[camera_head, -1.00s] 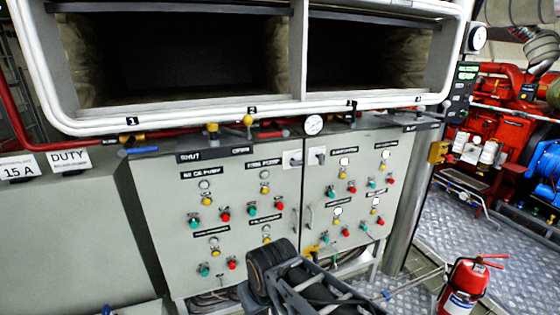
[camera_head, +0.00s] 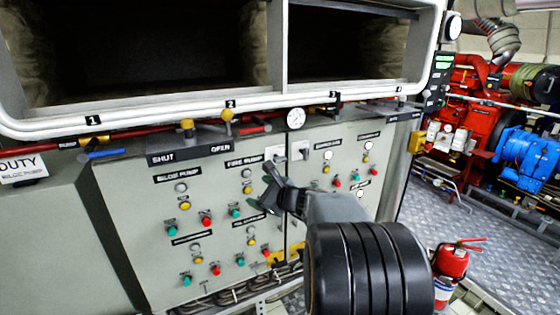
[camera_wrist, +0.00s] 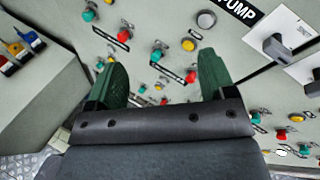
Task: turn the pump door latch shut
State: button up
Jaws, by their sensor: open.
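The pump door (camera_head: 150,225) is the left grey panel door, with bilge pump and fire pump labels. Its latch is a grey handle on a white plate (camera_head: 275,152) at the door's upper right corner. The latch (camera_wrist: 278,46) shows larger at the upper right of the wrist view, right of the "PUMP" label. My gripper (camera_head: 268,190) is in front of the door, just below the latch plate in the head view. In the wrist view its green fingers (camera_wrist: 162,76) are spread, with nothing between them but panel behind. The latch lies outside and right of the fingers.
A second latch plate (camera_head: 302,150) is on the neighbouring door. Red, green and yellow buttons (camera_head: 206,217) stud both doors. A "SHUT/OPEN" strip (camera_head: 190,154), valve handles and a gauge (camera_head: 295,118) are above. A fire extinguisher (camera_head: 450,262) stands at right on the floor.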

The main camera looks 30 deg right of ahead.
aim_at(282, 159)
jog(key=d+r+m+t+h, duration=0.1)
jog(key=d+m+t+h, duration=0.35)
jog(key=d+m, duration=0.75)
jog(key=w+d+p, duration=0.1)
jog(key=w, duration=0.3)
jog(key=w+d+n+g+h, duration=0.1)
jog(key=w, duration=0.3)
jog(key=w+d+n+h+p, duration=0.1)
jog(key=w, duration=0.3)
jog(key=shift+w+d+r+g+p, duration=0.15)
jog(key=shift+w+d+g+p, duration=0.1)
jog(key=shift+d+p, duration=0.1)
jog(key=shift+w, duration=0.6)
jog(key=c, duration=0.9)
jog(key=shift+c, duration=0.2)
